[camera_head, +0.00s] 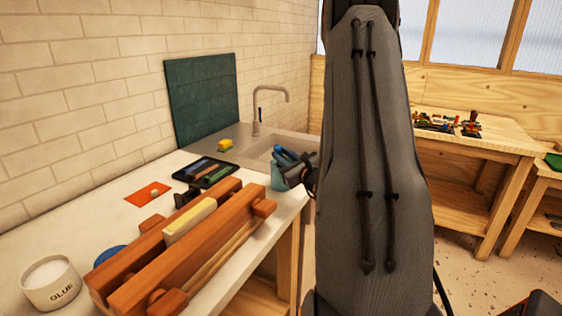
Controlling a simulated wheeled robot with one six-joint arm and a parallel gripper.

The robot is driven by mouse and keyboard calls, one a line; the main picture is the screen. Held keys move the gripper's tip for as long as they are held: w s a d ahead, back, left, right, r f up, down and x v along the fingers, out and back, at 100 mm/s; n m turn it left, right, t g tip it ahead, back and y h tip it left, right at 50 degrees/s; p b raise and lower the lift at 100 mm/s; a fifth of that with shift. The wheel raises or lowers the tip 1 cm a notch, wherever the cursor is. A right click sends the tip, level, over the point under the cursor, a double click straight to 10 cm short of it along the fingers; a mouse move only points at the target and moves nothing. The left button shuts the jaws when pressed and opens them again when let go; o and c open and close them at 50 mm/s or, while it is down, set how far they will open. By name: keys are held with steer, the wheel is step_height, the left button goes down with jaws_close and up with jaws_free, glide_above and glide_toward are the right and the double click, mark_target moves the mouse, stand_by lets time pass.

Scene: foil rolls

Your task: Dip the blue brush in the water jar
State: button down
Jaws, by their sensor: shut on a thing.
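My gripper (297,171) is at the right edge of the white worktop, partly hidden behind my own arm. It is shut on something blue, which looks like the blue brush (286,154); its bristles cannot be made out. A teal jar (277,182), which looks like the water jar, stands on the worktop corner just below and left of the gripper. The blue piece shows above the jar's rim. I cannot tell whether any part of it is inside the jar, and the water is not visible.
A wooden clamp-like press (190,250) fills the front of the worktop, with a white glue pot (50,284) at left. A wooden table (470,142) stands at right.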

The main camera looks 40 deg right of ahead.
step_height(320, 180, up, 6)
steer(key=p, duration=0.2)
steer(key=shift+r, duration=0.15)
stand_by(0.4)
stand_by(2.0)
step_height(320, 180, up, 4)
steer(key=shift+p, duration=0.75)
steer(key=shift+a, duration=0.15)
